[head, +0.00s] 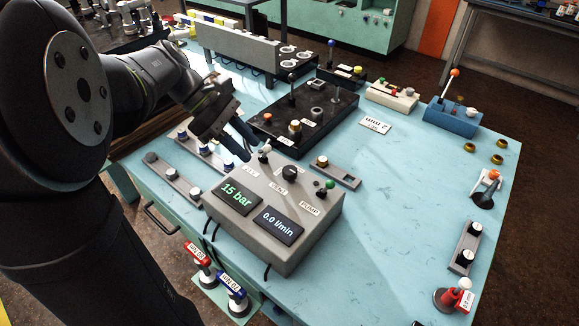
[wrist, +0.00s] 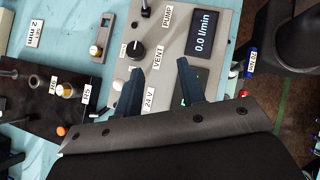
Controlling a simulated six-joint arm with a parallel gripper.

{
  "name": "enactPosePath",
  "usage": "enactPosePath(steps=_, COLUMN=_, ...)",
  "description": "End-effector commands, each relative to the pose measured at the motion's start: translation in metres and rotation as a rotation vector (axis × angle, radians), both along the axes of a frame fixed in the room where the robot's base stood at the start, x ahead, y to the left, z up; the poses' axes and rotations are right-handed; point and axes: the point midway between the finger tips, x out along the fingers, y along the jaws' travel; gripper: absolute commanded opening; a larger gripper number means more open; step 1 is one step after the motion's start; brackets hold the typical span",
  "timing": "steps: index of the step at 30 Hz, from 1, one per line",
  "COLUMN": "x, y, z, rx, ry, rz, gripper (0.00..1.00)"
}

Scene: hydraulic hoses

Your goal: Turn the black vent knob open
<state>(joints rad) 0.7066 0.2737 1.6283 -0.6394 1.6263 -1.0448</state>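The black vent knob (head: 290,172) sits on top of the grey control box (head: 258,262), beside its VENT label. In the wrist view the round knob (wrist: 136,50) has a white mark and lies just beyond the tip of the left finger. My gripper (head: 247,150) is above the rear left edge of the box, to the left of the knob in the head view. In the wrist view its two dark fingers (wrist: 160,66) are apart with nothing held between them. The fingers look clear of the knob, but their exact height above the box is hard to tell.
A white-tipped lever (head: 265,151) stands close to my fingers, and the green-tipped pump lever (head: 328,185) is at the right. Displays (head: 237,197) read 15 bar and 0.0 l/min. A black block with posts (head: 305,118) stands behind. The right tabletop (head: 400,200) is largely free.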

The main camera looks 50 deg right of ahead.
Motion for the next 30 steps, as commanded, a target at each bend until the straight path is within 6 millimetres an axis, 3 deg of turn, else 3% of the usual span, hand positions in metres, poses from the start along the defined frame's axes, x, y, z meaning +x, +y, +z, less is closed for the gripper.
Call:
enactPosePath(steps=3, x=-0.013, y=-0.014, z=0.008, rx=0.019, ry=-0.127, rz=-0.138, gripper=0.55)
enactPosePath(steps=12, x=-0.044, y=-0.059, z=0.051, rx=0.038, ry=-0.558, rz=-0.523, gripper=0.55)
enactPosePath(steps=19, x=-0.056, y=-0.078, z=0.077, rx=0.025, ry=-0.735, rz=-0.65, gripper=0.55)
enactPosePath(steps=25, x=-0.056, y=-0.08, z=0.069, rx=0.027, ry=-0.754, rz=-0.663, gripper=0.55)
enactPosePath(steps=30, x=-0.056, y=-0.079, z=0.037, rx=0.029, ry=-0.751, rz=-0.663, gripper=0.55)
